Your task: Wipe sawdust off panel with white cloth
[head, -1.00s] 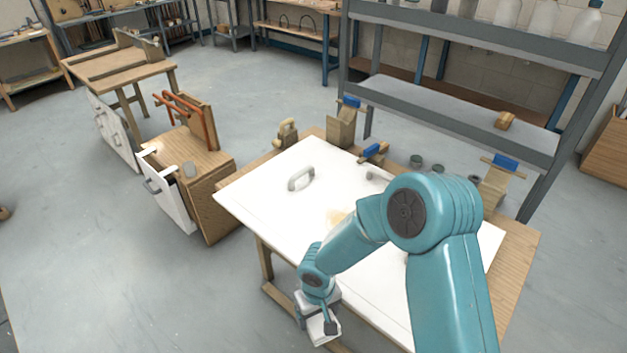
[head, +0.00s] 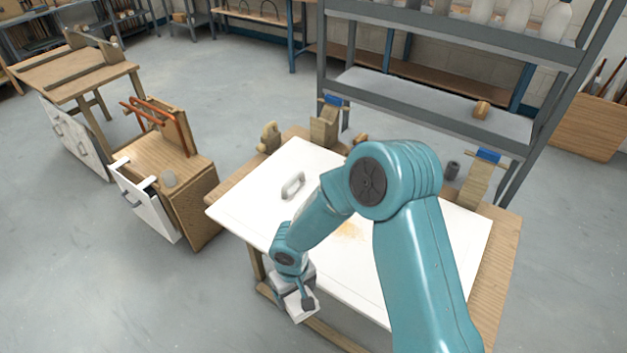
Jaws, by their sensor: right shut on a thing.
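The white panel (head: 250,205) lies flat on a wooden workbench and has a grey pull handle (head: 293,185) near its left side. A tan patch of sawdust (head: 350,231) lies near the panel's middle, partly hidden by my right arm. My right gripper (head: 301,303) is low beside the panel's front-left edge, apart from the sawdust. It is shut on a white thing, seemingly the white cloth (head: 296,311); the jaws and most of the cloth are hard to make out. My left gripper is out of view.
A grey shelf rack (head: 420,110) stands behind.

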